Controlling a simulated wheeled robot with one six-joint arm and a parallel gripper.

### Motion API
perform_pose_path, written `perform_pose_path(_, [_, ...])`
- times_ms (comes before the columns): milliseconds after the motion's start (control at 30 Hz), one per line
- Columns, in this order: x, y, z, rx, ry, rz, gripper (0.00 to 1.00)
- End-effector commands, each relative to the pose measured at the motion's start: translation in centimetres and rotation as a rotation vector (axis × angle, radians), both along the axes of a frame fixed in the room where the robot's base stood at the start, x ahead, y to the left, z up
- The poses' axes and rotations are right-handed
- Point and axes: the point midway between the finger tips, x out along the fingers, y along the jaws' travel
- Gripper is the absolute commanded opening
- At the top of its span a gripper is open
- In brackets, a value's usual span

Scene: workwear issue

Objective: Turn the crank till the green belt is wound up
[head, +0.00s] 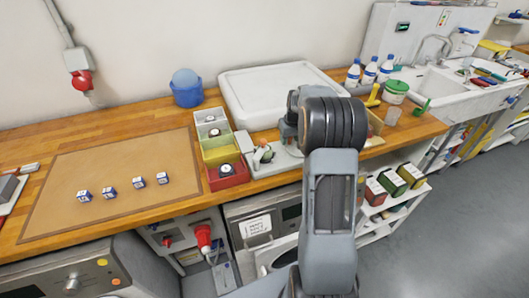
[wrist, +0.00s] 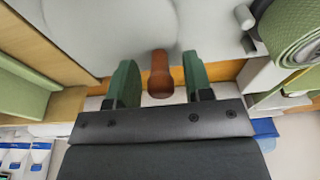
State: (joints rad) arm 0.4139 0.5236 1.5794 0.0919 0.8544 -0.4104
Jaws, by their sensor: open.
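In the wrist view my gripper (wrist: 158,84) is open, with its two green-padded fingers on either side of a brown knob (wrist: 160,70). The knob looks like the crank's handle; gaps show on both sides, so the fingers are apart from it. A rolled green belt (wrist: 291,30) shows at the top right of the wrist view, partly cut off by the frame. In the head view the winder (head: 268,156) stands on the bench's front part, left of my arm. My arm hides part of it, and the crank cannot be made out there.
A row of small bins (head: 219,150) stands just left of the winder. Bottles (head: 370,70) and a green-lidded tub (head: 395,90) stand right. A brown mat (head: 110,185) with several small blue boxes lies left.

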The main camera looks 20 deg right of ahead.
Motion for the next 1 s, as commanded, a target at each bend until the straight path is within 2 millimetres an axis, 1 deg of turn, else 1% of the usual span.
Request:
perform_pose_path(133, [0.0,0.0,0.3,0.0,-0.001,0.0,0.47])
perform_pose_path(267, [0.0,0.0,1.2,-0.001,-0.002,0.0,0.47])
perform_pose_path(833, [0.1,0.0,7.1,-0.001,-0.003,0.0,0.47])
perform_pose_path(900, [0.1,0.0,7.7,-0.001,-0.003,0.0,0.47])
perform_pose_path(1000, [0.0,0.0,8.2,-0.001,-0.002,0.0,0.47])
